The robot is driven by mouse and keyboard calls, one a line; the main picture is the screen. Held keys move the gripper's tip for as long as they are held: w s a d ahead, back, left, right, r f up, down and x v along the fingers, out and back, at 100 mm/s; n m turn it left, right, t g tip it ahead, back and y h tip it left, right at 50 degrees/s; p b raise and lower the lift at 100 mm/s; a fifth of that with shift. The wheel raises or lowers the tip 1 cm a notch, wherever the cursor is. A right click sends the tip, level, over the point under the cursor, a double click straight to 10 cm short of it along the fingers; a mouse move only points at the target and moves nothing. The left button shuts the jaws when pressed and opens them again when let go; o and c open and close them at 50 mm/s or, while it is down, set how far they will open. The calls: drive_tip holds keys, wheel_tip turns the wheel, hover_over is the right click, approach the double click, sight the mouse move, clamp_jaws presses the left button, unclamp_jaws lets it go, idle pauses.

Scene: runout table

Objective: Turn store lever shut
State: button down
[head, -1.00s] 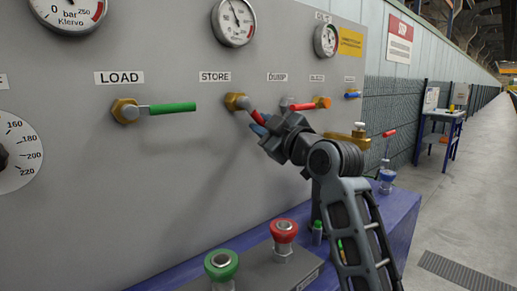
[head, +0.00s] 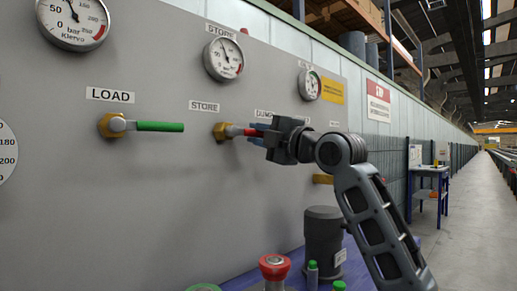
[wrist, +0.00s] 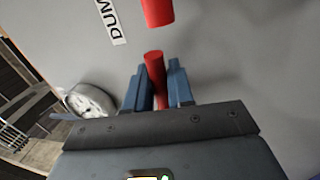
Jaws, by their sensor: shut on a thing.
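The store lever (head: 251,131) has a red grip on a brass valve body under the STORE label in the head view. It points right, close to level. My gripper (head: 258,137) reaches it from the right with its blue fingers. In the wrist view, the lever's red grip (wrist: 155,72) lies between my two fingers (wrist: 161,84), which are shut on it. My gripper hides the lever's outer end in the head view, and most of the dump valve.
The load lever (head: 160,126) with a green grip points right on the left. Gauges (head: 223,59) sit above on the grey panel (head: 130,210). A red push button (head: 274,262) and a dark cylinder (head: 322,235) stand below. Another red grip (wrist: 157,12) is close ahead in the wrist view.

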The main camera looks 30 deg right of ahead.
drive_tip(key=shift+a+r+n, duration=0.1)
drive_tip(key=shift+r+n, duration=0.15)
drive_tip(key=shift+n, duration=0.25)
drive_tip(key=c, duration=1.1)
unclamp_jaws()
drive_tip(key=shift+v, duration=3.9)
